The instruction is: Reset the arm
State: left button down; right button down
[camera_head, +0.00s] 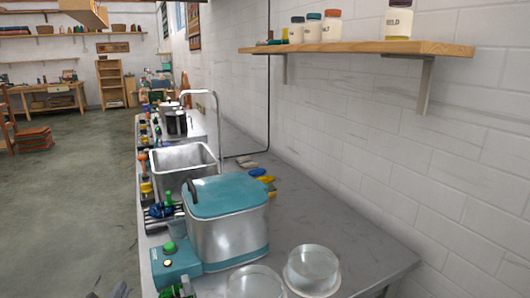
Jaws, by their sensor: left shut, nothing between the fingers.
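My left gripper (119,291) shows only as a small grey piece at the bottom edge, left of the counter's front edge. It is shut with nothing in it, and it stands apart from the things on the counter. The rest of the left arm is out of frame. My right gripper cannot be made out. No wool skein can be made out clearly.
A grey counter (330,228) runs along the white brick wall. On it stand a steel pot with a teal lid (226,196), two clear round dishes (312,268) and a sink (184,157). A wooden shelf (400,48) with jars overhangs it. Open floor (70,205) lies left.

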pick_arm(q)
jog(key=s+d+f+n+g+h, duration=0.35)
jog(key=s+f+n+g, duration=0.45)
jog(key=s+f+g, duration=0.85)
jog(key=w+d+f+t+h, duration=0.2)
jog(key=d+t, duration=0.5)
jog(key=t, duration=0.4)
jog(key=shift+w+f+m+h, duration=0.35)
jog(key=shift+w+f, duration=0.35)
jog(key=shift+f, duration=0.6)
